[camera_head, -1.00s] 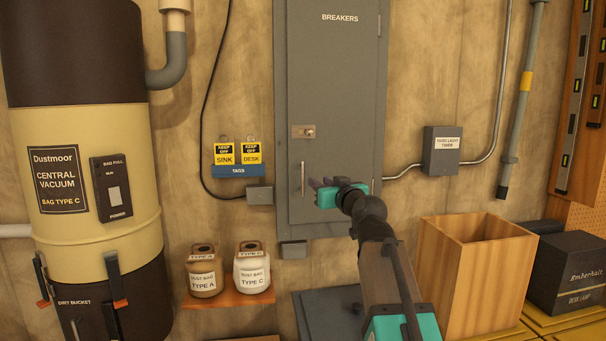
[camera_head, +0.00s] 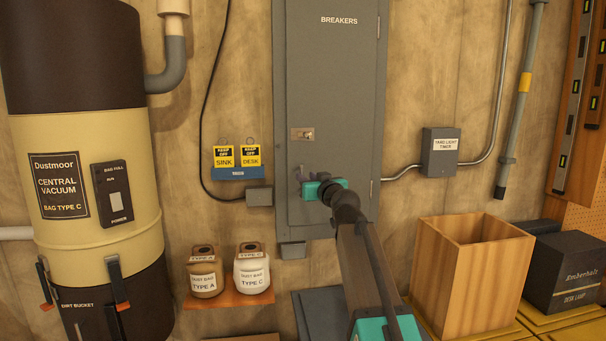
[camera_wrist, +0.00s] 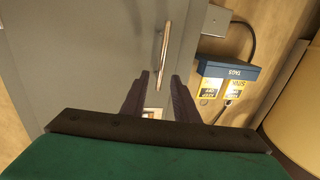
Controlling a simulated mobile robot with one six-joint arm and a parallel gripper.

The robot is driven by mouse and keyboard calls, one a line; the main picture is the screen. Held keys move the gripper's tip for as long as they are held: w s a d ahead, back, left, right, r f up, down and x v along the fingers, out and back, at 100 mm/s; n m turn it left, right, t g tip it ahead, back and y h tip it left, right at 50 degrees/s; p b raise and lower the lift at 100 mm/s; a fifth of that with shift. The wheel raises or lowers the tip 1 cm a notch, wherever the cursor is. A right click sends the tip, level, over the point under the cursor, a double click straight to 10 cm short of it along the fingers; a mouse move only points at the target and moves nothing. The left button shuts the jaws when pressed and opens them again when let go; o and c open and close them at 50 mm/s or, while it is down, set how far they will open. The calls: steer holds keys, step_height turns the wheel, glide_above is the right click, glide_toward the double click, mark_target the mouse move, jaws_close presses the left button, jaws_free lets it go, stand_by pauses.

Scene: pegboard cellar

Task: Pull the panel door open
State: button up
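The grey panel door (camera_head: 340,80), marked BREAKERS, looks shut on the wall; it also fills much of the wrist view (camera_wrist: 90,50). Its upright bar handle (camera_wrist: 163,50) shows in the wrist view, its lower end between my finger tips. My gripper (camera_head: 304,173) is at the left edge of the door, over the handle, which it mostly hides in the head view. In the wrist view, the two dark fingers of my gripper (camera_wrist: 161,76) are apart, one on each side of the handle's line. I cannot tell whether they touch it. A latch plate (camera_head: 302,134) sits above the handle.
A blue tag holder (camera_head: 238,173) with yellow tags and a small grey box (camera_head: 259,196) are just left of the door. A timer box (camera_head: 440,152) is to the right. A wooden bin (camera_head: 455,285) and a dark lamp box (camera_head: 568,275) stand at lower right.

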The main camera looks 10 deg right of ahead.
steer(key=shift+w+a+p, duration=0.2)
steer(key=shift+w+p, duration=0.05)
steer(key=shift+w, duration=0.65)
steer(key=shift+w+a+p, duration=0.2)
steer(key=shift+w+p, duration=0.05)
steer(key=shift+w, duration=0.65)
jaws_close()
